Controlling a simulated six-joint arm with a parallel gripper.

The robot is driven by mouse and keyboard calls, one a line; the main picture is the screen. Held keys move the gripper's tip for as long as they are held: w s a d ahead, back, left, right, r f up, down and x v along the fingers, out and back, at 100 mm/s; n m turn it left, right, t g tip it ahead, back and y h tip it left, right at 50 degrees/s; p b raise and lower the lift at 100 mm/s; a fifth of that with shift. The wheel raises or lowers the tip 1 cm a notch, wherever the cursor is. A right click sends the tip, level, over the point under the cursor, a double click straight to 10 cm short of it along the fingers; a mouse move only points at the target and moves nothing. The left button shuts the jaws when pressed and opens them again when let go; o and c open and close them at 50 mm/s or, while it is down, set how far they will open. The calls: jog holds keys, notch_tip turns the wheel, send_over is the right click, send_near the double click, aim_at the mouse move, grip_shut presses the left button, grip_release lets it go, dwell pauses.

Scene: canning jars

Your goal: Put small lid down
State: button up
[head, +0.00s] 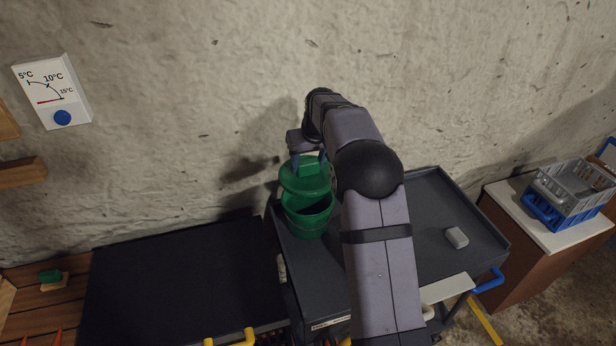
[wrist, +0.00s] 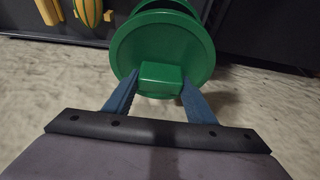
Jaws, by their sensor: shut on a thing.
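The small lid (head: 303,178) is a green disc with a blocky green handle. My gripper (head: 309,160) is shut on that handle and holds the lid above a green pot (head: 308,222). The pot stands at the left end of the dark cart, and its open mouth shows below the lid. In the wrist view the lid (wrist: 190,45) fills the top middle, and the blue fingers of my gripper (wrist: 158,85) press its handle from both sides. The pot (wrist: 165,5) shows partly behind the lid. Whether lid and pot touch is hard to tell.
The dark cart top (head: 420,205) has free room to the right, with a small grey block (head: 456,237) on it. A black flat surface (head: 180,285) lies left. Grey and blue crates (head: 570,190) stand on a cabinet at the far right. The rough wall (head: 220,90) is close behind.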

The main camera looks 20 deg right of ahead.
jog(key=shift+r, duration=0.65)
jog(key=s+a+f+n+y+b, duration=0.1)
jog(key=a+n+b, duration=0.1)
jog(key=a, duration=0.7)
jog(key=s+a+f+n+b, duration=0.1)
jog(key=s+a+f+b, duration=0.1)
jog(key=a, duration=0.7)
jog(key=s+a+f+n+g+y+b, duration=0.1)
jog(key=s+a+f+n+g+y, duration=0.4)
jog(key=s+a+n, duration=0.65)
jog(key=shift+s+d+f+n+t+h+p, duration=0.1)
jog(key=shift+d+f+n+h+p, duration=0.3)
jog(key=shift+f, duration=1.2)
jog(key=shift+s+d+f+n+t+h+p, duration=0.15)
jog(key=shift+d+f+n+p, duration=0.45)
jog(key=shift+f, duration=1.05)
jog(key=shift+d+f+n+t+h+p, duration=0.1)
jog(key=shift+d+f+n+h+p, duration=0.15)
jog(key=shift+f+n+p, duration=0.9)
jog(key=shift+f+m+b, duration=0.4)
jog(key=shift+f+b, duration=0.25)
jog(key=shift+f, duration=0.2)
jog(key=shift+f, duration=0.2)
